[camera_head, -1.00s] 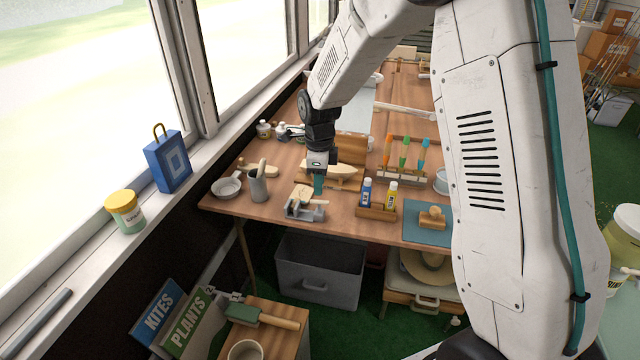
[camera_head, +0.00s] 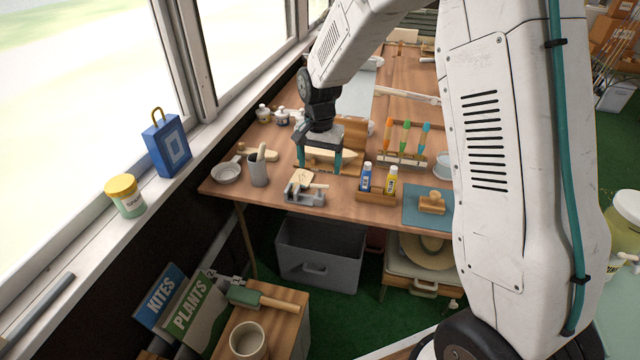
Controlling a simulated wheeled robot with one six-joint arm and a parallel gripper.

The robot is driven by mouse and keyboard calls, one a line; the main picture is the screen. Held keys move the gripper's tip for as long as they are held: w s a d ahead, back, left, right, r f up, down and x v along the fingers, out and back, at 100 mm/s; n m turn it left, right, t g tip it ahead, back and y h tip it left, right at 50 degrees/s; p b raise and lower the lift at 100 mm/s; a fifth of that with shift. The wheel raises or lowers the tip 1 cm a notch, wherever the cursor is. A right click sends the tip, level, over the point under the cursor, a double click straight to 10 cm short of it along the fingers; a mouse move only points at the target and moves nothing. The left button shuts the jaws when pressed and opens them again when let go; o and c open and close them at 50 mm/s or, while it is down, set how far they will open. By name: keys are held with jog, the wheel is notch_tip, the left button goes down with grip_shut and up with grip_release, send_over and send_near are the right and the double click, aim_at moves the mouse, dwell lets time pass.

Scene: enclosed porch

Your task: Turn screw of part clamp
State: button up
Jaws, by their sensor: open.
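The part clamp (camera_head: 305,197) is a small grey metal vise near the front edge of the wooden table (camera_head: 230,199). A pale wooden piece (camera_head: 302,178) sits at its top. The clamp's screw is too small to make out clearly. My gripper (camera_head: 319,170) hangs above and behind the clamp, with its two teal fingers spread apart and pointing down. It is open and holds nothing that I can see. A pale wooden boat-like shape (camera_head: 345,157) shows behind the fingers. Whether the fingertips touch anything is hard to tell.
Further right lies a blue mat (camera_head: 412,214) with a wooden stamp-like block (camera_head: 432,202).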

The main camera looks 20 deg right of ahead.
aim_at(319, 191)
notch_tip(319, 191, down, 8)
jog(key=shift+r, duration=0.1)
dwell(0.4)
jog(key=shift+c, duration=0.4)
jog(key=c, duration=0.9)
jog(key=shift+o, duration=0.2)
